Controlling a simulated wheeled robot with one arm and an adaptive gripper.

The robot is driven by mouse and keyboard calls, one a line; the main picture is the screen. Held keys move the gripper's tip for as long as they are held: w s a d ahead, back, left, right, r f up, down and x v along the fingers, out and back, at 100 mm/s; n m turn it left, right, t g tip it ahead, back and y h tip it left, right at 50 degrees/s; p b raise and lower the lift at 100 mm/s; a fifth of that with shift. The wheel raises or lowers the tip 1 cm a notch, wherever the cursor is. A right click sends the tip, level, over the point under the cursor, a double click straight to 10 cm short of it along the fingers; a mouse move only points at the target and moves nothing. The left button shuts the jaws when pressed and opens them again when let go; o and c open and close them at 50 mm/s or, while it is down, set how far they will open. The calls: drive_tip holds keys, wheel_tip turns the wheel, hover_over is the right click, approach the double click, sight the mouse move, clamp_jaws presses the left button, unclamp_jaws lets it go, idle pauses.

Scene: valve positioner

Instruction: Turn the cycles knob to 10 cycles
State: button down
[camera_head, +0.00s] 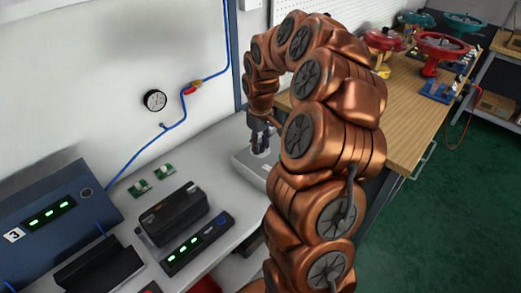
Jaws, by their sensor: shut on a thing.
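My gripper (262,148) is in the middle of the view, pointing down at a light grey box (244,160) on the white bench. Its fingers are shut on a small part at the top of this box, which I take to be the cycles knob. The fingers cover this part, so its setting and any cycle marks cannot be read. My copper arm hides the right side of the box.
A black device (172,212), a panel with green lights (197,244) and a blue unit (55,215) stand on the bench at left. A gauge (154,100) and blue tubing are on the wall. A wooden bench (415,125) with red valves stands at right.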

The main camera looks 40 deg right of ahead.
drive_tip(key=shift+f+m+b, duration=0.4)
drive_tip(key=shift+m+b, duration=0.5)
drive_tip(key=shift+b, duration=0.35)
drive_tip(key=m+b, duration=0.2)
drive_tip(key=b, duration=0.1)
drive_tip(key=shift+r+m, duration=0.1)
drive_tip(key=shift+m, duration=0.3)
drive_tip(key=m+b, duration=0.4)
drive_tip(key=shift+r+m, duration=0.25)
drive_tip(key=shift+m, duration=0.05)
drive_tip(key=shift+a+r, duration=0.1)
drive_tip(key=c, duration=0.8)
unclamp_jaws()
drive_tip(key=shift+c, duration=0.2)
wheel_tip(320, 180, up, 12)
